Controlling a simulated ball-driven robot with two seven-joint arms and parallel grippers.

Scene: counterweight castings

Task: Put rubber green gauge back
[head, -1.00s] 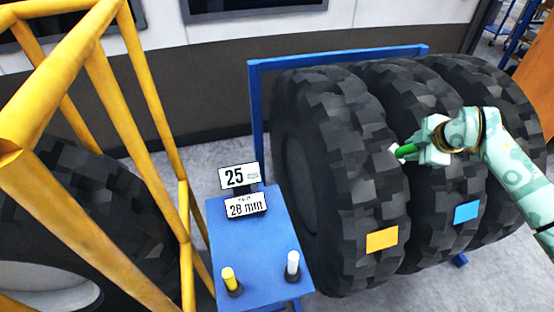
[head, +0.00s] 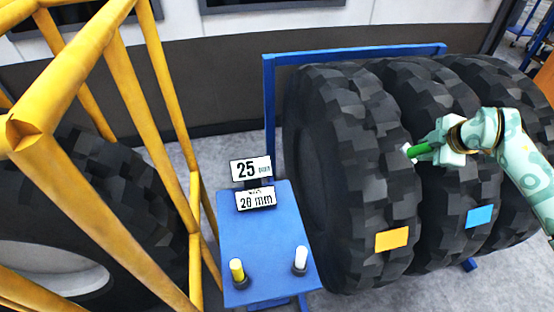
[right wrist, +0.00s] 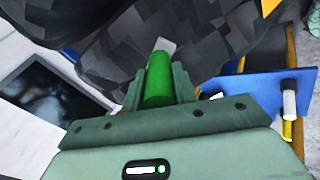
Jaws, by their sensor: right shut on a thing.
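The green gauge (head: 420,149) is a short green cylinder with a pale tip. My right gripper (head: 436,148) is shut on it, in front of the gap between the first two tyres. In the right wrist view the gauge (right wrist: 158,80) sticks out between the jaws with its pale tip toward the tyre tread. I cannot tell whether the tip touches rubber. A blue stand (head: 262,225) holds a yellow gauge (head: 237,270) and a white gauge (head: 300,259) upright in dark holders near its front edge. Number plates reading 25 and 28 mm (head: 254,198) stand at its back. My left gripper is not in view.
Several big black tyres (head: 345,180) stand in a blue rack (head: 350,54), with an orange patch (head: 391,240) and a blue patch (head: 479,216) on two treads. A yellow tube cage (head: 117,75) around another tyre rises at the left. Grey floor shows between cage and stand.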

